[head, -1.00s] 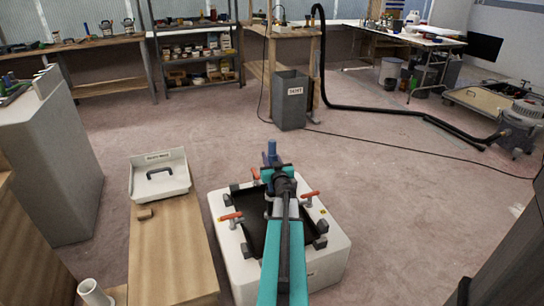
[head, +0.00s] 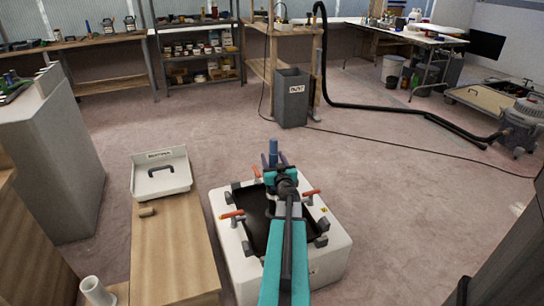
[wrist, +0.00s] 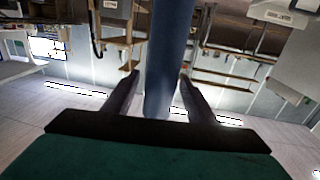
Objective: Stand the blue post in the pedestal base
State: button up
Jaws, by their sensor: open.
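The blue post (head: 273,147) stands upright just beyond the end of my arm in the head view. My gripper (head: 273,160) is open, with one dark finger on each side of it. In the wrist view, the blue post (wrist: 168,60) runs down from the top edge between the spread fingers of my gripper (wrist: 158,78), with space beside it. The post's lower end is hidden by my gripper in the head view and out of frame in the wrist view. I cannot make out the pedestal base with certainty; it may be hidden behind my gripper.
A white block (head: 232,262) with a dark recess and red-handled clamps lies under my arm. A wooden bench (head: 170,250) to its left carries a white tray (head: 160,186) and a small brown piece (head: 147,211). A white tube (head: 95,290) stands lower left.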

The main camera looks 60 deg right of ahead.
jog(key=p+v, duration=0.1)
jog(key=v, duration=0.8)
jog(key=shift+r, duration=0.2)
jog(key=shift+p+v, duration=1.15)
jog(key=shift+p, duration=0.05)
jog(key=shift+f, duration=0.1)
